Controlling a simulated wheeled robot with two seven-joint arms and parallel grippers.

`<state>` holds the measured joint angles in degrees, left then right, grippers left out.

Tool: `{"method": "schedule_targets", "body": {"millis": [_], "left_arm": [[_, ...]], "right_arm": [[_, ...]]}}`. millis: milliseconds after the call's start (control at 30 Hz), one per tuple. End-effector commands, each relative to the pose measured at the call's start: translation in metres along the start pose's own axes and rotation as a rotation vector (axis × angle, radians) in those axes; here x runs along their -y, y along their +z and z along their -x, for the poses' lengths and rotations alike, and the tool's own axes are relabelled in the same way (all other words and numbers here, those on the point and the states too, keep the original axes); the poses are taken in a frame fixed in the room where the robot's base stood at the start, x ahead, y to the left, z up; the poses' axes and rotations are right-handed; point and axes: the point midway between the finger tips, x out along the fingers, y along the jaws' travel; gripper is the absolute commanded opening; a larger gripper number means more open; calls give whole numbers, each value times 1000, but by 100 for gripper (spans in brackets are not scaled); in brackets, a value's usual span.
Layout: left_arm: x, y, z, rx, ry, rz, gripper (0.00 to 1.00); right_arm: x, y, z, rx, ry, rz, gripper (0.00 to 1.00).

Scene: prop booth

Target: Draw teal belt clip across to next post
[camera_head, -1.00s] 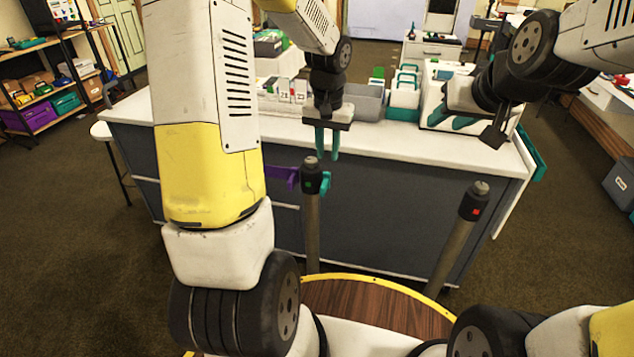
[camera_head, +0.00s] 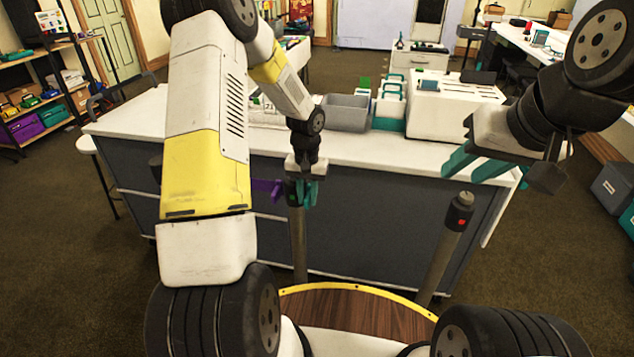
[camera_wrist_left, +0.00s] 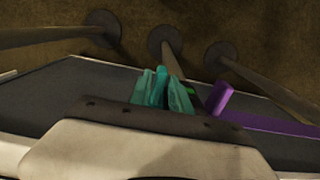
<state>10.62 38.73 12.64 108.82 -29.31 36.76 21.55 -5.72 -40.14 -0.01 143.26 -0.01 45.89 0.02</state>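The middle post (camera_head: 298,245) stands before the counter, with a purple belt piece (camera_head: 265,187) on its left side. My left gripper (camera_head: 303,192), with teal fingers, points down at this post's head. In the left wrist view its fingers (camera_wrist_left: 162,92) stand on either side of a teal clip (camera_wrist_left: 160,84), very close to it; whether they grip it is unclear. The purple piece (camera_wrist_left: 222,98) and a green mark show beside it. The right post (camera_head: 443,250) has a dark head with a red mark and nothing attached. My right gripper (camera_head: 478,166) is open and empty above it.
A white-topped counter (camera_head: 370,150) stands behind the posts, holding a grey bin (camera_head: 345,112), teal-and-white holders (camera_head: 389,105) and a white box (camera_head: 452,105). My left arm covers much of the left side. The space between the middle and right posts is clear.

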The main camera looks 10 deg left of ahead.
Motion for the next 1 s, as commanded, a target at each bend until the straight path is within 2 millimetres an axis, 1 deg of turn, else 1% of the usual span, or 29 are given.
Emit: {"method": "schedule_targets", "body": {"millis": [100, 367, 400, 467, 500, 1000], "left_arm": [[0, 0, -7, 0, 0, 0, 24], [0, 0, -8, -1, 0, 0, 24], [0, 0, -8, -1, 0, 0, 16], [0, 0, -8, -1, 0, 0, 4], [0, 0, -8, -1, 0, 0, 0], [0, 0, -7, -1, 0, 0, 0]], "right_arm": [[0, 0, 0, 0, 0, 0, 36], [0, 0, 0, -1, 0, 1, 36], [0, 0, 0, -1, 0, 0, 36], [0, 0, 0, -1, 0, 1, 36], [0, 0, 0, -1, 0, 1, 36], [0, 0, 0, -1, 0, 0, 36]]}}
